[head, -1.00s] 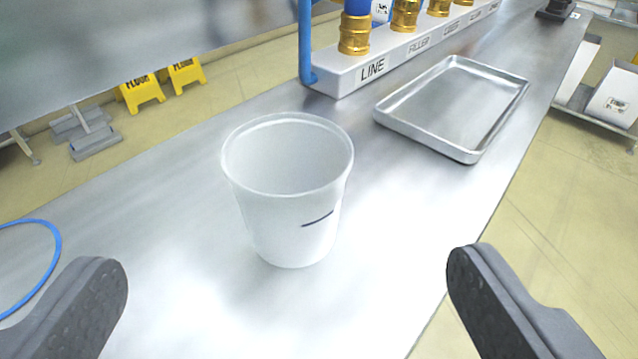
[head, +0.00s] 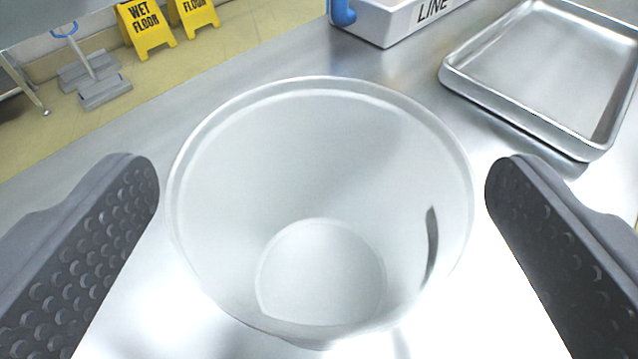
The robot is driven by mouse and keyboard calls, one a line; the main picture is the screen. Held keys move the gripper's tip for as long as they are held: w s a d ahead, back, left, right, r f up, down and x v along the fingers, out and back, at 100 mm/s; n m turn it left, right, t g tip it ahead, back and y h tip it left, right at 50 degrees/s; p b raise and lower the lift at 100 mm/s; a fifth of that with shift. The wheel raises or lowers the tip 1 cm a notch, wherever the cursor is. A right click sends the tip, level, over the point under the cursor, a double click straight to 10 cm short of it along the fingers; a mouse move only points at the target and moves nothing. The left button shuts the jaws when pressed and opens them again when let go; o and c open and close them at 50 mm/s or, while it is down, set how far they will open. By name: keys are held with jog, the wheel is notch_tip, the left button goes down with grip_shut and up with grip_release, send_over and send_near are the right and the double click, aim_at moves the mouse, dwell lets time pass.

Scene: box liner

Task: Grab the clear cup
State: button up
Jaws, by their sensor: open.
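The clear cup (head: 320,170) stands upright on the metal table, large in the middle of the head view. It is translucent and whitish, with a dark mark on its right wall, and I look down into it and see its empty bottom. My gripper (head: 322,190) is open, with one dark studded finger on the left of the cup and one on the right. A narrow gap shows between each fingertip and the cup's rim, so the fingers do not appear to touch it.
A metal tray (head: 472,84) lies on the table behind the cup to the right. A white block labelled LINE (head: 385,22) stands at the back. Yellow wet-floor signs (head: 146,27) stand on the floor at the upper left. The table left of the cup is clear.

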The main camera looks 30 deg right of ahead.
jog(key=shift+w+d+f, duration=0.1)
jog(key=shift+w, duration=0.1)
jog(key=c, duration=1)
jog(key=shift+c, duration=0.2)
